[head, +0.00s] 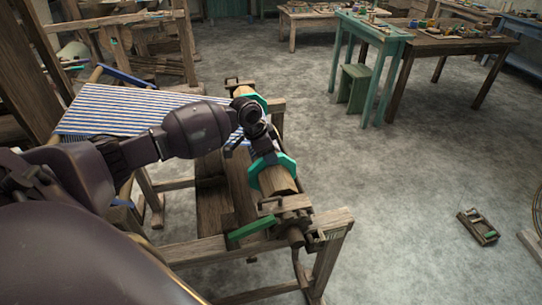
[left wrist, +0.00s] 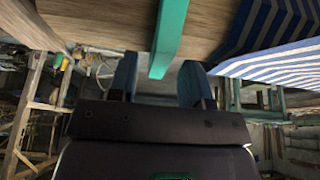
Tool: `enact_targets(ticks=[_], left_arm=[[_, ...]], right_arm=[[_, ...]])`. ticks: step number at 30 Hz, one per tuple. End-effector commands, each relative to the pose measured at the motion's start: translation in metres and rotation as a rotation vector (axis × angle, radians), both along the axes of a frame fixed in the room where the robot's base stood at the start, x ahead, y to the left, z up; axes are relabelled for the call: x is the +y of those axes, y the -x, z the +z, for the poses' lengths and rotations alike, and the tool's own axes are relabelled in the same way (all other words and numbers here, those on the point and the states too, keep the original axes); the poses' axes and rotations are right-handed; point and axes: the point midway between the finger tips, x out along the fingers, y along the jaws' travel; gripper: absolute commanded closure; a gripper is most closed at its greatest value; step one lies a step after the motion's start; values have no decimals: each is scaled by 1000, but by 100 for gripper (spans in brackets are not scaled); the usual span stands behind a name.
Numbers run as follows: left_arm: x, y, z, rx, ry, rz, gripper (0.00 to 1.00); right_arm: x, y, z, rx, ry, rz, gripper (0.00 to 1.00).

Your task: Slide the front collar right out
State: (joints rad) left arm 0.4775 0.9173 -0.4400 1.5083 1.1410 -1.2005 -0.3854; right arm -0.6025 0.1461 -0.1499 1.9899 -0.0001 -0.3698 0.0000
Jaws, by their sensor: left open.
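Two teal collars sit around the wooden beam of the loom: a nearer one (head: 282,175) and a farther one (head: 256,98). My left gripper (head: 266,155) is over the beam, just beside the nearer collar, and its wrist partly hides the beam between the collars. In the left wrist view my left gripper (left wrist: 163,82) is open, with its two bluish fingers apart. A teal collar's edge (left wrist: 169,38) runs into the gap between them. I cannot tell whether the fingers touch it. My right gripper is not in view.
Blue-and-white striped cloth (head: 125,108) is stretched left of the beam and lies close by the fingers. A green bar (head: 256,226) is on the loom's near end. A teal table (head: 378,32) and stool (head: 354,85) stand behind. The floor to the right is mostly clear.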

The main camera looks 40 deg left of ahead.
Motion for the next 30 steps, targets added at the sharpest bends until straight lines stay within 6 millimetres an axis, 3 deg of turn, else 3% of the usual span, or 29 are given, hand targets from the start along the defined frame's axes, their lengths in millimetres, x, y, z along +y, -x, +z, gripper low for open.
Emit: enact_targets(ticks=[4,14,23,30], left_arm=[[-3,-3,-9,0,0,0,55],[-3,-3,-11,0,0,0,55],[-3,-3,-11,0,0,0,100],[-4,-3,-10,0,0,0,100]], right_arm=[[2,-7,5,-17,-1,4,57],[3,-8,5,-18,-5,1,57],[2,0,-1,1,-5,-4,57],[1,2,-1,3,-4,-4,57]])
